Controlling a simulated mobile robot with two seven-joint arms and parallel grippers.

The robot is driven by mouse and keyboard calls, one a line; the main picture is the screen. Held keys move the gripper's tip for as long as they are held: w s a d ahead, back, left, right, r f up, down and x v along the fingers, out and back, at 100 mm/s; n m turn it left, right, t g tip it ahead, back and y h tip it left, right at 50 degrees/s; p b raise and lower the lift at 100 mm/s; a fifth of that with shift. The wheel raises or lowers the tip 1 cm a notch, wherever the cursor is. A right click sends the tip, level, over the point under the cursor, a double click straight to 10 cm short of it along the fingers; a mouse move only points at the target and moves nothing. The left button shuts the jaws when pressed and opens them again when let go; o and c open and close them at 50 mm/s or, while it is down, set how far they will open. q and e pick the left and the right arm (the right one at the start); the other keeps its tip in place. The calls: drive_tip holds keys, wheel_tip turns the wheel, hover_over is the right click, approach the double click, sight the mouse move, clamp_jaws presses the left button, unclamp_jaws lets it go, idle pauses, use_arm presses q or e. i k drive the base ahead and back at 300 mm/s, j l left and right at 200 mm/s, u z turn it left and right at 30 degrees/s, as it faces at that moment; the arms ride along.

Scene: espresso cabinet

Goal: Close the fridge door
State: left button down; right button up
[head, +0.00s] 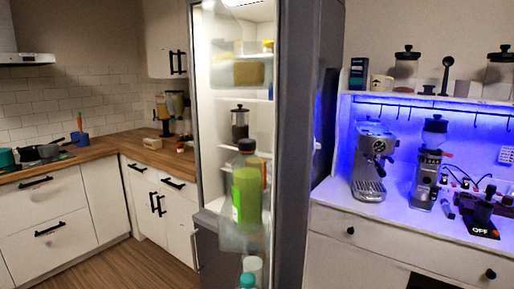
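The fridge (222,165) stands in the middle of the head view, open, with its lit white shelves showing. Its dark grey door (298,150) is swung out toward me, on the right of the opening, seen nearly edge-on. A dark vertical handle (323,112) shows on the door's outer face. Clear shelves on the door's inner side hold a green bottle (246,190) and other containers. The door's lower end runs past the bottom of the picture. Neither of my grippers is in view.
At right, a white cabinet (375,245) with an espresso machine (371,160) and a grinder (429,165) stands close beside the door. At left are a wooden counter (105,148) and white drawers. Some wooden floor (130,268) is clear at lower left.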

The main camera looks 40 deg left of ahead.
sight(294, 59)
drive_tip(key=i+l+u, duration=0.15)
drive_tip(key=u, duration=0.2)
drive_tip(key=i+l+u, duration=0.1)
drive_tip(key=u, duration=0.25)
drive_tip(key=i+l+u, duration=0.1)
drive_tip(key=l+u, duration=0.15)
drive_tip(key=u, duration=0.15)
drive_tip(key=i+l+u, duration=0.25)
drive_tip(key=l+u, duration=0.2)
drive_tip(key=l, duration=0.1)
